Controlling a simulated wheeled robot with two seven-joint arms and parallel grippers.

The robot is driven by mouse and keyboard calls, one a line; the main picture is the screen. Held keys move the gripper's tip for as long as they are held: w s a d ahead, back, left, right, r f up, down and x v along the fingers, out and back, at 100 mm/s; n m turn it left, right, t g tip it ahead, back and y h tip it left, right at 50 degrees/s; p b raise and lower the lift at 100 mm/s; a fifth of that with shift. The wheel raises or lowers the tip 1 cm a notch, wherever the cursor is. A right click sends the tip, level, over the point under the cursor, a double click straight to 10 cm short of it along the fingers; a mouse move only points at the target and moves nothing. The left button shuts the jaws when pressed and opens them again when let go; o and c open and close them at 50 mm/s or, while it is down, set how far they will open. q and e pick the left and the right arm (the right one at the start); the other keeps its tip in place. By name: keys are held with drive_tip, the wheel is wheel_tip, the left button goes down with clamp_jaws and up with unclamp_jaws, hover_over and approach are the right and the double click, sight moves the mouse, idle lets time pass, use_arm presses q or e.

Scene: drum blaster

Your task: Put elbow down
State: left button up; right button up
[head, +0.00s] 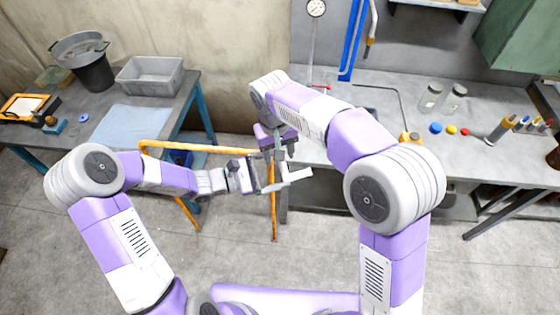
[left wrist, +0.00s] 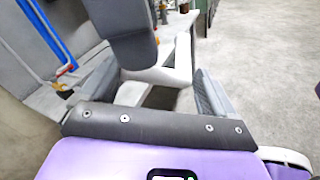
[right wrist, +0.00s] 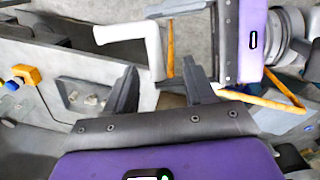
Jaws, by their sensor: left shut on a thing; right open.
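The elbow is a white, bent pipe piece (head: 298,173), held in the air in front of the workbench. My left gripper (head: 272,173) is shut on it; in the left wrist view the elbow (left wrist: 172,72) sits between the grey fingers. My right gripper (head: 281,146) is just behind it in the head view, partly hidden by its own arm. In the right wrist view its fingers (right wrist: 163,88) are spread with nothing gripped. One leg of the elbow (right wrist: 153,50) points toward the gap between them; I cannot tell if they touch.
The grey workbench (head: 330,150) at right carries jars (head: 430,97), coloured caps (head: 450,130) and an orange-yellow block (head: 410,137). A left table holds a grey bin (head: 150,75), a black bucket (head: 85,62) and a blue mat (head: 130,125). An orange rail (head: 200,147) stands behind my left arm.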

sight(280, 166)
drive_tip(key=f, duration=0.6)
drive_tip(key=shift+w+d, duration=0.1)
drive_tip(key=shift+d, duration=0.1)
drive_tip(key=shift+r, duration=0.1)
drive_tip(key=c, duration=0.7)
use_arm(q)
drive_tip(key=shift+d, duration=0.1)
use_arm(e)
drive_tip(key=shift+a, duration=0.2)
clamp_jaws()
use_arm(q)
drive_tip(key=o, duration=0.8)
use_arm(e)
drive_tip(key=shift+d, duration=0.1)
